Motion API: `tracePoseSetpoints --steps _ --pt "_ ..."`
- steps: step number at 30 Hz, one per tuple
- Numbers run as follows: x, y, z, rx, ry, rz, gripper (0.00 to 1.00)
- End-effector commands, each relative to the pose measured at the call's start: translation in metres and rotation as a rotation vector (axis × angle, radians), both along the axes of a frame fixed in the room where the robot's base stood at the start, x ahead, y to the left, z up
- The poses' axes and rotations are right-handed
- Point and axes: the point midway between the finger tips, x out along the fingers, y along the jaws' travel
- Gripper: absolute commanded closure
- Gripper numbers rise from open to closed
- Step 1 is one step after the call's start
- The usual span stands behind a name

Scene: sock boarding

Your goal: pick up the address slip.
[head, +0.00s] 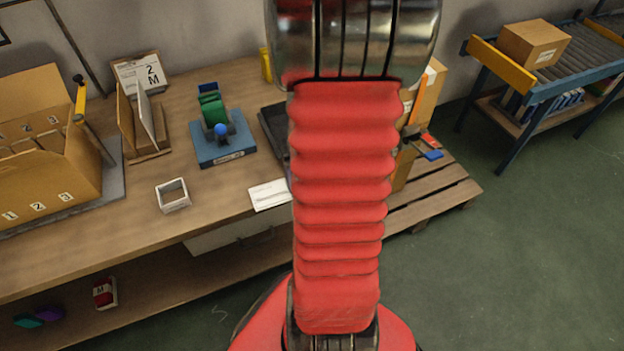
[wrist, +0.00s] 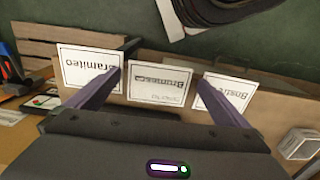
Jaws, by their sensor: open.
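Three white cards with black borders and printed names show in the wrist view: a left card (wrist: 88,68), a middle card (wrist: 160,84) with a smaller second line, and a right card (wrist: 228,93). I cannot tell which is the address slip. My gripper (wrist: 161,79) is open, its two dark fingers apart, with the middle card in the gap between them in the picture. The fingers overlap parts of the outer cards. I cannot tell the height above them. In the head view a white card (head: 269,194) lies at the table's front edge, partly behind my arm, which hides my gripper.
The wooden table (head: 95,235) holds a cardboard box (head: 60,190), a white square frame (head: 173,195) and a blue-based device (head: 222,150). A pallet (head: 435,195) stands to the right. A conveyor (head: 575,60) is at the far right. Green floor is open at the front right.

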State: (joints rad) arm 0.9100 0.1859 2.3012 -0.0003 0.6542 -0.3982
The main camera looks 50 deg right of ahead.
Motion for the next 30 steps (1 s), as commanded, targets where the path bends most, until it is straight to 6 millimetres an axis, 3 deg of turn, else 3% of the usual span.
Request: tracePoseSetpoints --steps 20,30 --pt "-0.0012 0.0024 -0.0060 0.006 0.004 0.002 0.00" --pt "-0.0018 0.0040 -0.0069 0.009 0.006 0.001 0.24"
